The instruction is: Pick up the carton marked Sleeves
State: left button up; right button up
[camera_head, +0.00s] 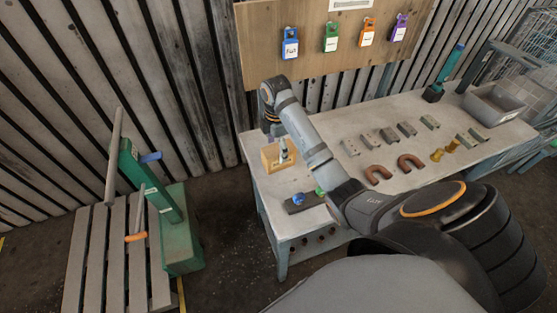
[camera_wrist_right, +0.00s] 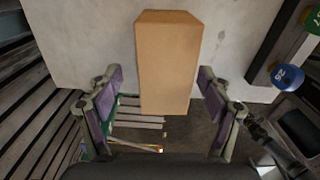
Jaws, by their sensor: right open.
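A tan carton (camera_head: 270,157) stands on the near left end of the grey bench. In the right wrist view the carton (camera_wrist_right: 167,62) shows as a plain tan box, and I can read no marking on it. My right gripper (camera_head: 284,152) is over the carton in the head view. In the right wrist view its fingers (camera_wrist_right: 162,100) are spread wide, one on each side of the carton's near end, with gaps between. My left gripper is not in view.
A dark block with blue and green knobs (camera_head: 304,201) lies close to the carton. Several grey blocks, brown U-shaped parts (camera_head: 378,173) and brass pieces lie farther right on the bench (camera_head: 330,120). A grey bin (camera_head: 494,104) stands at its far end. A board with coloured tags (camera_head: 345,65) is behind.

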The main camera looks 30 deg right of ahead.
jog(key=shift+s+f, duration=0.1)
jog(key=shift+f, duration=0.1)
jog(key=shift+s+d+f+b, duration=0.1)
jog(key=shift+s+f+b, duration=0.05)
jog(key=shift+f+b, duration=0.45)
jog(key=shift+s+f+b, duration=0.15)
jog(key=shift+f+b, duration=0.45)
notch_tip(320, 180, down, 2)
jog(key=shift+w+d+f+p, duration=0.1)
jog(key=shift+f+p, duration=0.05)
jog(key=shift+p, duration=0.2)
jog(key=c, duration=0.4)
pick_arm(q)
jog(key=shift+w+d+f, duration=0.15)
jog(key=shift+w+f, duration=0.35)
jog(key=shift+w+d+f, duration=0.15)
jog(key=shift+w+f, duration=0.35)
pick_arm(e)
jog(key=c, duration=1)
